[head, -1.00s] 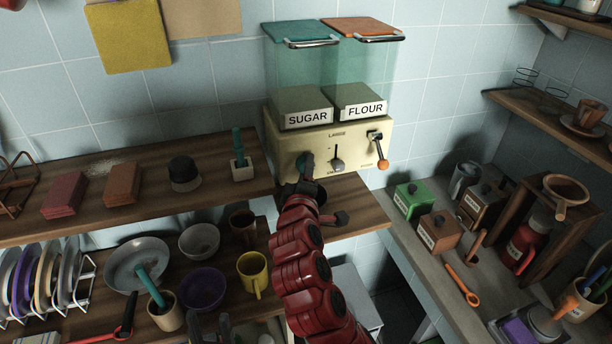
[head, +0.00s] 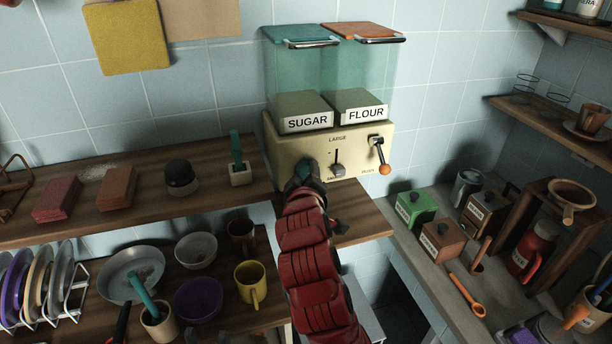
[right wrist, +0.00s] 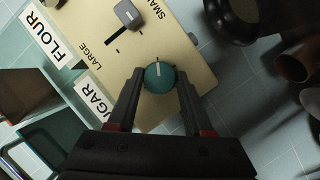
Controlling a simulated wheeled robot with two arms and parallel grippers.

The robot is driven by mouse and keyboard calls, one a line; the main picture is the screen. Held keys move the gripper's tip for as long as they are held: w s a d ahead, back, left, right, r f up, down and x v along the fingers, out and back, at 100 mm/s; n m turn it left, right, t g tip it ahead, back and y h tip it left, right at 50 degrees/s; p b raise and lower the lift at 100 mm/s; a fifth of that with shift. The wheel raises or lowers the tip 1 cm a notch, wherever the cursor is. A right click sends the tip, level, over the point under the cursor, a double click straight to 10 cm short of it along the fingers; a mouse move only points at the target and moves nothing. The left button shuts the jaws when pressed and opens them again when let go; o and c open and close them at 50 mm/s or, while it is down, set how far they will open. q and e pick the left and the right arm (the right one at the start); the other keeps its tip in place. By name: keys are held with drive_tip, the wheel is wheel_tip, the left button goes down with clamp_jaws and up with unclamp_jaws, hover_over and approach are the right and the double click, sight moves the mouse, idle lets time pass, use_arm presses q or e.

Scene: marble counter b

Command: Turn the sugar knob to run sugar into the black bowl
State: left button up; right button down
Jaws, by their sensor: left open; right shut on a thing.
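The cream dispenser (head: 337,150) carries a clear SUGAR hopper (head: 300,75) with a teal lid. The teal sugar knob (right wrist: 159,76) sits on its front face; its white mark points up in the right wrist view. My right gripper (right wrist: 160,84) is shut on the sugar knob, one finger on each side. In the head view my red right arm covers most of the knob. A dark round vessel (right wrist: 236,22), seemingly the black bowl, is partly cut off at the top of the right wrist view; its contents cannot be made out. I cannot make out my left gripper.
A grey slider (head: 338,170) and the orange-tipped flour lever (head: 384,168) are right of the knob. The wooden shelf (head: 75,220) at left holds blocks and jars. Bowls and a yellow mug (head: 249,284) stand below. Boxes (head: 415,208) crowd the right counter.

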drive_tip(key=shift+f, duration=0.15)
drive_tip(key=shift+c, duration=1.5)
unclamp_jaws()
drive_tip(key=shift+d, duration=0.1)
drive_tip(key=p+v, duration=1.7)
drive_tip(key=p, duration=0.3)
drive_tip(key=shift+s, duration=0.15)
